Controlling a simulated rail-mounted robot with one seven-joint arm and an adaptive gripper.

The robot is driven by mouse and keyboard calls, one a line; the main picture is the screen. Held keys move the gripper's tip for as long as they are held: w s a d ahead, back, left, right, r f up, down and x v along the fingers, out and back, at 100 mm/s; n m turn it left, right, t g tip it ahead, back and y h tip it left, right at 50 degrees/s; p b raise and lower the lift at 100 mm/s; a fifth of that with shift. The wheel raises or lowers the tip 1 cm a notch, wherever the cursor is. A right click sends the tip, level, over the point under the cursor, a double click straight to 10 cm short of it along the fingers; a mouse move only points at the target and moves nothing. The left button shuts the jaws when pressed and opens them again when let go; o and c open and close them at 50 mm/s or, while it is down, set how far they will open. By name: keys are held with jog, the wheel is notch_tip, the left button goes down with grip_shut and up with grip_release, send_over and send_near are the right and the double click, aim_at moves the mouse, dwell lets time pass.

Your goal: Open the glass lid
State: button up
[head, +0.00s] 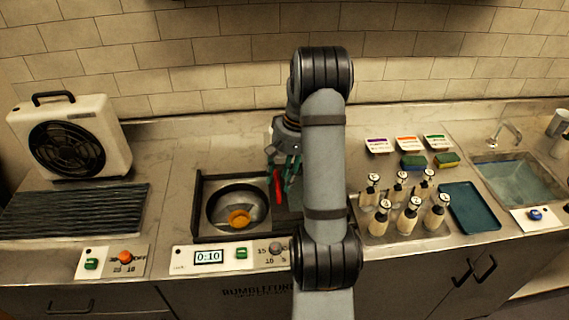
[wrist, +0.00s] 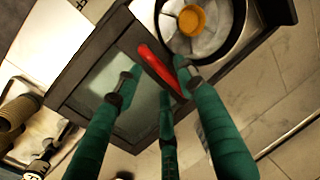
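The glass lid (wrist: 108,80) is a pale pane in a dark frame with a red bar handle (wrist: 158,68) along one edge. The pane lies beside the round pan with the orange item (wrist: 191,19), which is uncovered. In the head view the red handle (head: 278,187) shows right of the pan (head: 225,207); my arm hides most of the pane. My gripper (wrist: 156,82) has green fingers spread apart around the handle in the wrist view. I cannot tell whether they touch it. In the head view my gripper (head: 284,165) is at the handle.
A control panel (head: 225,256) reading 0:10 is in front of the pan. Several bottles (head: 400,205) and a blue tray (head: 469,207) stand right of my arm. A fan (head: 70,140) and grill (head: 75,211) are at left. A tiled wall is behind.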

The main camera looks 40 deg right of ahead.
notch_tip(320, 180, up, 11)
jog(key=s+d, duration=0.1)
jog(key=shift+s+d, duration=0.15)
jog(key=shift+d, duration=0.25)
jog(key=shift+f, duration=0.15)
jog(key=f, duration=0.4)
jog(key=w+a+f, duration=0.1)
jog(key=f, duration=0.3)
jog(key=a+f, duration=0.1)
jog(key=f, duration=0.2)
jog(key=shift+w+f, duration=0.15)
jog(key=shift+f, duration=0.25)
jog(key=shift+w+a, duration=0.2)
jog(key=shift+a, duration=0.1)
jog(key=shift+d+r, duration=0.1)
